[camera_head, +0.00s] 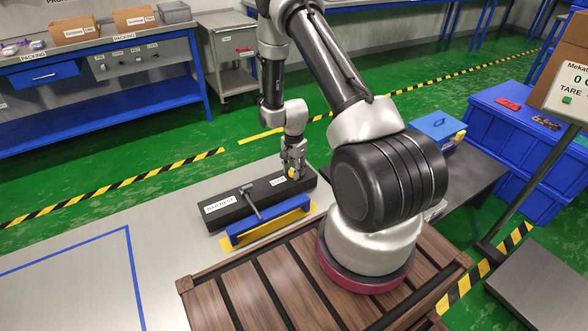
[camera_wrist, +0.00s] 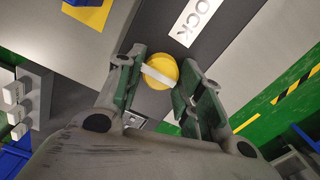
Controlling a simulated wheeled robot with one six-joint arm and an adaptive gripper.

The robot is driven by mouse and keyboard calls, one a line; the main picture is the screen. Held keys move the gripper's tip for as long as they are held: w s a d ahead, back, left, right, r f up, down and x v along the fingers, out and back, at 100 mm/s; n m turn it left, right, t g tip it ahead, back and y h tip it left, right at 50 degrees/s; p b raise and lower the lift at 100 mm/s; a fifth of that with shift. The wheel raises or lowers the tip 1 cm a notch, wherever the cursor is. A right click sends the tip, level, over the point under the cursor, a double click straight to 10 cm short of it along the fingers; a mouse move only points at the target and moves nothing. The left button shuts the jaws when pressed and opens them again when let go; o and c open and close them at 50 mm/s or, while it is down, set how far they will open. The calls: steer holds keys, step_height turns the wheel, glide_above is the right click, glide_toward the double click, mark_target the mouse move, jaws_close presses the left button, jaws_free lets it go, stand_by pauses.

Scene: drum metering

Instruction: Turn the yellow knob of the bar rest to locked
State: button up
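The bar rest (camera_head: 238,210) is a long dark block on the grey bench, with a "BAR REST" label and a "LOCK" label (camera_wrist: 196,22). Its yellow knob (camera_head: 292,173) is near the right end and is partly hidden by my fingers in the head view. In the wrist view the round knob (camera_wrist: 158,82) bears a white bar slanting from upper left to lower right, across the direction of the LOCK label. My gripper (camera_wrist: 162,66) is over the knob, with one finger against each side; it is partly closed, at about the knob's width.
A grey T-shaped handle (camera_head: 250,203) and a blue bracket (camera_head: 268,222) are at the block's near side. A blue box (camera_head: 436,125) and a scale display (camera_head: 569,90) are at right. The bench at left is clear.

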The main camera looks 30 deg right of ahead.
steer(key=c, duration=0.4)
steer(key=shift+n, duration=0.3)
steer(key=n, duration=0.3)
steer(key=shift+w+n, duration=0.1)
steer(key=shift+n, duration=0.2)
steer(key=n, duration=0.4)
steer(key=shift+a+n, duration=0.1)
steer(key=shift+n, duration=0.2)
steer(key=n, duration=0.4)
steer(key=shift+n, duration=0.3)
steer(key=shift+a+n, duration=0.1)
steer(key=shift+n, duration=2.1)
